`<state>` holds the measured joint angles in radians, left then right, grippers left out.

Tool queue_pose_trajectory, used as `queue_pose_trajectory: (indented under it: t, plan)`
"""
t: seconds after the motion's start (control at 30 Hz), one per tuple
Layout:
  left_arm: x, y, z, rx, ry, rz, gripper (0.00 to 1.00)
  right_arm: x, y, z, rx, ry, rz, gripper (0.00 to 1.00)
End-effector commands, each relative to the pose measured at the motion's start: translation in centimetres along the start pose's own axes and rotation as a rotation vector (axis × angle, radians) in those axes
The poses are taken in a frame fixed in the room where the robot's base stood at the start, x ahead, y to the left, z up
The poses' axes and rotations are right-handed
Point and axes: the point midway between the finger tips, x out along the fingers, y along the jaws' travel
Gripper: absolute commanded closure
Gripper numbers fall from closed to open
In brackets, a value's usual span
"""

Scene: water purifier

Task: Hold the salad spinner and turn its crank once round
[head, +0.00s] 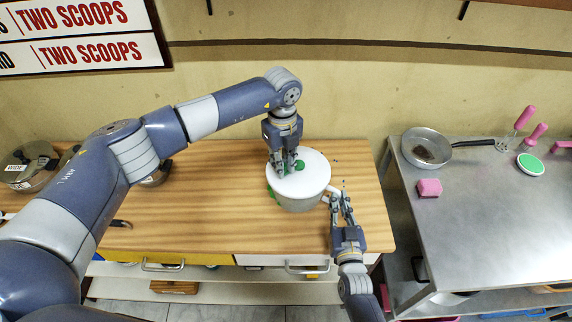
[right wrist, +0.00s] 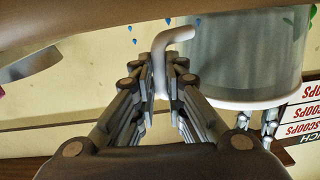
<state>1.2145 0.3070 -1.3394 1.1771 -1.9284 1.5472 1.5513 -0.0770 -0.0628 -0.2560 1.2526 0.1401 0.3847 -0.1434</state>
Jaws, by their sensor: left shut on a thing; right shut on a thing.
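The salad spinner (head: 297,201) is a round bowl with a white lid (head: 314,176), upright on the wooden counter. Its green crank knob (head: 300,164) shows beside my left fingers on the lid. My left gripper (head: 287,170) comes down from above and is shut on the crank, whose gripped part is mostly hidden. My right gripper (head: 341,195) is shut on the white side handle (head: 330,189). In the right wrist view, inverted, the handle (right wrist: 172,38) passes between my right fingers (right wrist: 163,85), beside the translucent bowl (right wrist: 235,60).
Across a gap on the right, a metal table (head: 480,225) holds a pan (head: 426,148), a pink block (head: 429,187) and pink-handled utensils (head: 523,118).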

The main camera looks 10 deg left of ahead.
Motion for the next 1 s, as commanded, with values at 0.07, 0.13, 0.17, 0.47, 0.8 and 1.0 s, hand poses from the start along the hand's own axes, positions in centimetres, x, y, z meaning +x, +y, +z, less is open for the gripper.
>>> queue_pose_trajectory:
  t: [0.07, 0.13, 0.17, 0.47, 0.8, 1.0]
  plan:
    - [-0.1, 0.0, 0.5, 0.07, -0.002, -0.001, 1.0, 0.0, 0.0, 0.0, 0.0, -0.001, 0.0, 1.0]
    - [-0.1, -0.1, 0.9, 0.138, -0.003, -0.001, 1.0, 0.0, 0.0, 0.0, 0.0, -0.001, 0.0, 1.0]
    - [-0.1, -0.1, 1.0, 0.166, -0.003, -0.001, 1.0, 0.0, 0.0, 0.0, 0.0, -0.001, 0.001, 1.0]
    - [-0.1, -0.6, 2.4, 0.449, -0.003, 0.0, 1.0, 0.0, 0.1, 0.0, 0.0, -0.001, 0.001, 1.0]
    - [-0.1, -1.5, 3.8, 0.773, -0.003, 0.0, 1.0, 0.0, 0.1, 0.1, 0.0, -0.001, 0.001, 1.0]
    - [-0.1, -2.3, 4.4, 0.963, -0.001, 0.001, 1.0, 0.0, 0.1, 0.1, 0.0, -0.001, 0.001, 1.0]
